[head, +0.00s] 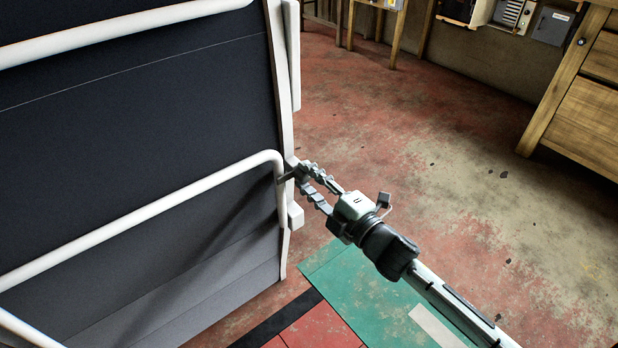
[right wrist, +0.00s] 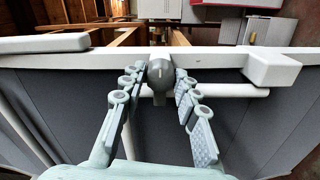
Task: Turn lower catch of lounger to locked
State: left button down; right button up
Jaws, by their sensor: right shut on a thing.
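The lounger (head: 130,95) stands on edge at the left of the head view, a dark fabric panel in a white tube frame. Its catch, a small dark grey knob (head: 286,178), sits on the white edge rail at about lower-middle height. My right gripper (head: 302,174) reaches it from the right and is shut on the catch. In the right wrist view, the rounded grey catch (right wrist: 160,74) lies between the two fingertips, against the white rail (right wrist: 220,58). The fingers partly hide the catch in the head view. My left gripper is not in view.
White blocks stick out from the rail, one below the catch (head: 295,215) and a long one above (head: 293,55). A green mat (head: 370,290) lies on the worn red floor. A wooden cabinet (head: 585,100) stands at the right; the floor between is clear.

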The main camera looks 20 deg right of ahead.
jog(key=o, duration=1.1)
jog(key=shift+o, duration=0.2)
jog(key=v, duration=1.2)
